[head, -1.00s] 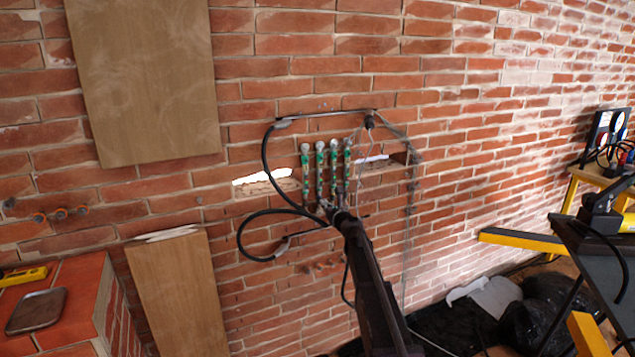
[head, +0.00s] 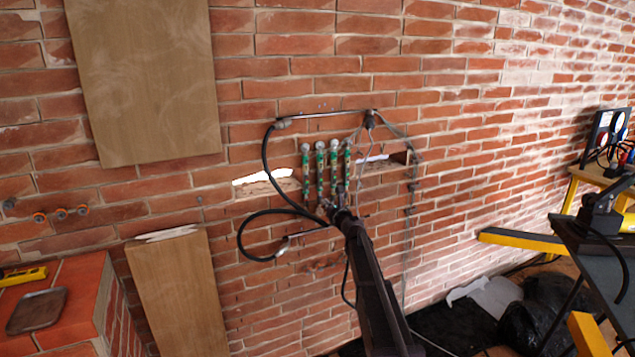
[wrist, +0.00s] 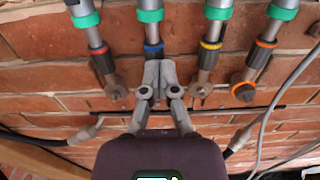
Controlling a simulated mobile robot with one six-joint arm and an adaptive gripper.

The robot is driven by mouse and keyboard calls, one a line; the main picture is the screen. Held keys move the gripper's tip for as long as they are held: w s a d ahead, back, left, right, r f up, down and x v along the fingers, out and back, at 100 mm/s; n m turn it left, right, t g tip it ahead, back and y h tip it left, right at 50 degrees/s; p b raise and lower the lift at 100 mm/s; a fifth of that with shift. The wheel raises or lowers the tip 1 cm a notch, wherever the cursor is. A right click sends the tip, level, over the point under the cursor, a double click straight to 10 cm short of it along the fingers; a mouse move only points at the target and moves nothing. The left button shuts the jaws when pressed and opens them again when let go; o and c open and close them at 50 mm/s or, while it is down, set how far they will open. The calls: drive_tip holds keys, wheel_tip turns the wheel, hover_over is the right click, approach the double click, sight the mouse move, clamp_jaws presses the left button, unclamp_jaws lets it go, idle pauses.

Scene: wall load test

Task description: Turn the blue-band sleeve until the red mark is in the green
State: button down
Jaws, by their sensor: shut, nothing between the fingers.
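The blue-band sleeve (wrist: 153,48) is second from left in a row of grey tubes on the brick wall in the wrist view. Its blue ring sits below a green collar (wrist: 150,16). My gripper (wrist: 159,66) is shut and empty, its fingertips just below the blue ring, hiding the sleeve's lower end. I cannot tell whether they touch it. In the head view my gripper (head: 331,205) is at the lower ends of the tubes (head: 320,170). The red mark is too small or hidden to make out.
Neighbouring sleeves carry a red ring (wrist: 98,50), a yellow ring (wrist: 210,45) and an orange ring (wrist: 265,43), close on both sides. Black cables (head: 268,165) loop around the tubes. A wooden board (head: 145,80) is on the wall at left. A yellow-framed table (head: 590,175) stands at right.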

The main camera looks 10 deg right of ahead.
drive_tip(key=shift+w+a, duration=0.15)
drive_tip(key=shift+w, duration=0.25)
idle(0.3)
drive_tip(key=shift+s+a, duration=0.2)
drive_tip(key=shift+a, duration=0.45)
idle(0.5)
drive_tip(key=shift+s, duration=0.1)
drive_tip(key=shift+s+d, duration=0.15)
drive_tip(key=shift+s, duration=0.2)
drive_tip(key=shift+s, duration=0.1)
idle(0.4)
drive_tip(key=v, duration=0.7)
idle(0.6)
drive_tip(key=shift+r, duration=0.1)
